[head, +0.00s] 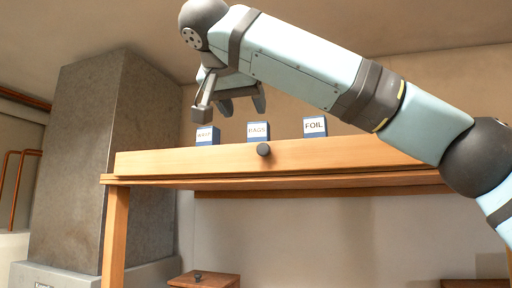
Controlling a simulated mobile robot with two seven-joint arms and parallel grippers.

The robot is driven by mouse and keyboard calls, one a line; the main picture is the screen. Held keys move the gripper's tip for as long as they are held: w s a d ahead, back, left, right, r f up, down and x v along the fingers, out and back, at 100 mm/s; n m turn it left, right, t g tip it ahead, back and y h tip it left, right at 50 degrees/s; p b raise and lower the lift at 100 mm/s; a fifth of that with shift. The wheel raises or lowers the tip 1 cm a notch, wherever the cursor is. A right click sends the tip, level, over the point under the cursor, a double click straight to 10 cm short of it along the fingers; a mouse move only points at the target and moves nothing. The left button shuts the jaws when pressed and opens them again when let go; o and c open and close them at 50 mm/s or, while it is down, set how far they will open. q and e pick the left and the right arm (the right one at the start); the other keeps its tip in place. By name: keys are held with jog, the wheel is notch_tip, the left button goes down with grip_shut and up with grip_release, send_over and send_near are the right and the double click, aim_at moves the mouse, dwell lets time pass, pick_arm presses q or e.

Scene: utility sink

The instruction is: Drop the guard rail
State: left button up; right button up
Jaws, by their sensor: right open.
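The guard rail (330,154) is a long light-wood board along the front of the high wooden shelf. It stands upright, with a dark round knob (263,149) on its face near the middle. Behind it stand three blue-and-white boxes, their lower parts hidden by the rail: a left box (208,135) with a label hard to read, a middle box (258,131) that seems to read BAGS, and a FOIL box (315,126). My right gripper (242,104) is open and empty, pointing down above the left and middle boxes, apart from rail and knob. My left gripper is out of view.
A grey concrete column (85,150) stands left of the shelf. A wooden post (115,230) supports the shelf's left end. Below are a small wooden box with a knob (203,280) and open space before the pale wall. Copper pipes (12,185) run at the far left.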

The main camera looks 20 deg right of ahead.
aim_at(263, 147)
jog(key=p+x, duration=0.5)
jog(key=x, duration=0.7)
jog(key=shift+p, duration=0.4)
jog(key=shift+p+x, duration=0.35)
jog(key=shift+x, duration=0.5)
jog(key=c, duration=1)
grip_shut()
jog(key=shift+d+f, duration=0.1)
